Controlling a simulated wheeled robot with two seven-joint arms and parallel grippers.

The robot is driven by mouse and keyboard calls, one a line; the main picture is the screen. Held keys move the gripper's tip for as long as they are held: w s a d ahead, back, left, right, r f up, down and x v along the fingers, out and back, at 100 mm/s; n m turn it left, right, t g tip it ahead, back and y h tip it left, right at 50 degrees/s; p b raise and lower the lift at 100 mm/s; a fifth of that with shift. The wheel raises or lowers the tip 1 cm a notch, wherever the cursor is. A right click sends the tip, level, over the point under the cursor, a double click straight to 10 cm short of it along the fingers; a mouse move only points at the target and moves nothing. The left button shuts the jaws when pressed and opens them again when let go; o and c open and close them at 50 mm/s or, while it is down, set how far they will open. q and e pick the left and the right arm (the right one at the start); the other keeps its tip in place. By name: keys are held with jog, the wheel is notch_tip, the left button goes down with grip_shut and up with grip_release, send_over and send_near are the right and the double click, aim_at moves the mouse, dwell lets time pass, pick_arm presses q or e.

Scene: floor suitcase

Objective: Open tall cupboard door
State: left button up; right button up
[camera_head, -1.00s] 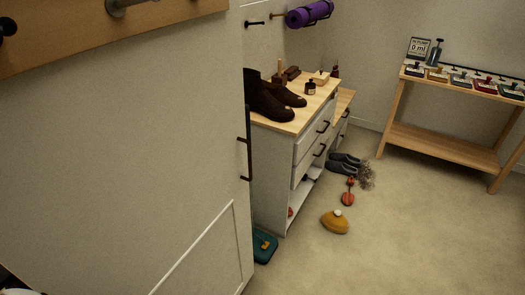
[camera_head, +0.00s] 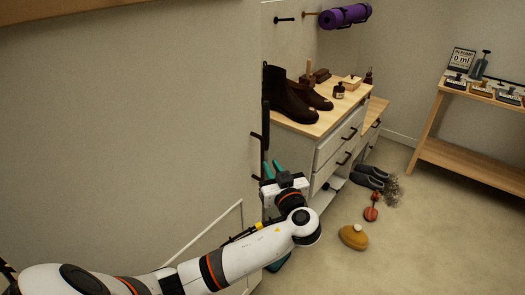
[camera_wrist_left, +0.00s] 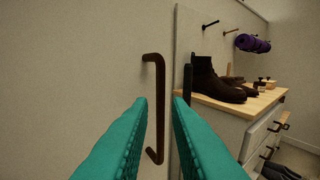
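The tall cupboard door (camera_head: 130,150) is a large flat beige panel filling the left of the head view. It looks shut. Its dark brown bar handle (camera_wrist_left: 160,105) stands upright on the door in the left wrist view, near the door's right edge. My left gripper (camera_head: 272,169) has teal fingers and is at the door's edge near the handle. In the left wrist view its fingers (camera_wrist_left: 160,102) are apart, with the handle seen between them. I cannot tell whether the handle is inside the fingertips or just beyond. My right gripper is not in view.
A white drawer unit (camera_head: 325,155) with a wooden top stands right of the cupboard, bearing brown boots (camera_head: 288,98). A purple roll (camera_head: 345,16) hangs above. Grey shoes (camera_head: 370,176) and a yellow object (camera_head: 353,237) lie on the floor. A wooden bench (camera_head: 465,160) stands further right.

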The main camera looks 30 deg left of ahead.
aim_at(263, 152)
pick_arm(q)
jog(key=p+x, duration=0.1)
jog(key=x, duration=0.7)
jog(key=shift+w+a+f, duration=0.1)
jog(key=shift+w+a, duration=0.15)
grip_shut()
